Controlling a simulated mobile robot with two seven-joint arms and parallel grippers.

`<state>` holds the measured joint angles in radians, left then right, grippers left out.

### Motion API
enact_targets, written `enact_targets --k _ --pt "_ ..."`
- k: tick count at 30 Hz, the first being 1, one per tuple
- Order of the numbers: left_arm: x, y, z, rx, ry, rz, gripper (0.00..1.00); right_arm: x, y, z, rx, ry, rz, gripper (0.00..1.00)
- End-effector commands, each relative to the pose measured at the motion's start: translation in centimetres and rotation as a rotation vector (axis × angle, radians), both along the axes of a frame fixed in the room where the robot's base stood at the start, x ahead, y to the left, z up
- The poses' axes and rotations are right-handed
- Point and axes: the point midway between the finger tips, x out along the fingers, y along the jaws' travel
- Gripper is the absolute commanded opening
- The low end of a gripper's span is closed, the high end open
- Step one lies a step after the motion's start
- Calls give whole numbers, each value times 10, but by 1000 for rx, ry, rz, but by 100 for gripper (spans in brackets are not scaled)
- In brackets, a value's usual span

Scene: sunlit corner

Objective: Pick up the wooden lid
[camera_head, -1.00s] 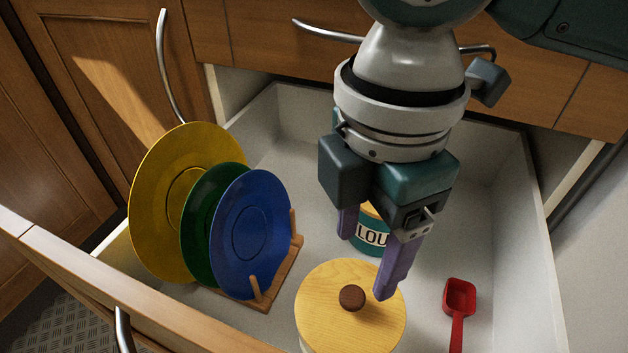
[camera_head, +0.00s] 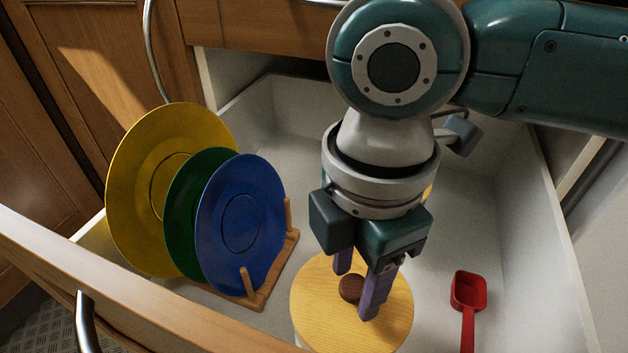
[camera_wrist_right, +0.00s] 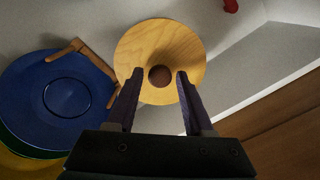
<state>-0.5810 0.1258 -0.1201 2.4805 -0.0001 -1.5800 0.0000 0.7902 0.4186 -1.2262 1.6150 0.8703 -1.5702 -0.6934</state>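The wooden lid (camera_head: 325,305) is a round, light-wood disc with a dark brown knob (camera_head: 350,289), lying on a container at the front of the open drawer. In the right wrist view the lid (camera_wrist_right: 145,38) and its knob (camera_wrist_right: 160,76) lie just past the fingertips. My right gripper (camera_head: 356,293) is open, pointing down over the lid, with its purple fingers on either side of the knob. In the right wrist view the gripper (camera_wrist_right: 158,80) shows a gap between each finger and the knob. My left gripper is not in view.
A wooden rack (camera_head: 291,240) holding a yellow plate (camera_head: 130,190), a green plate (camera_head: 184,225) and a blue plate (camera_head: 240,225) stands left of the lid. A red scoop (camera_head: 467,292) lies to the right. Drawer walls (camera_head: 540,240) surround everything.

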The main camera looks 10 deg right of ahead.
Motion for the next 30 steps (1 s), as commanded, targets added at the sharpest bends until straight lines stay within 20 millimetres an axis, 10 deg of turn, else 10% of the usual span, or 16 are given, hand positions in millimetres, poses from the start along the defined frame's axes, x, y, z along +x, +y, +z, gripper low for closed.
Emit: enact_targets --k 13,30 --pt "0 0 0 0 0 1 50 0 0 0 0 0 0 0" --pt "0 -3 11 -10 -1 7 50 1 0 17 1 -2 0 0"
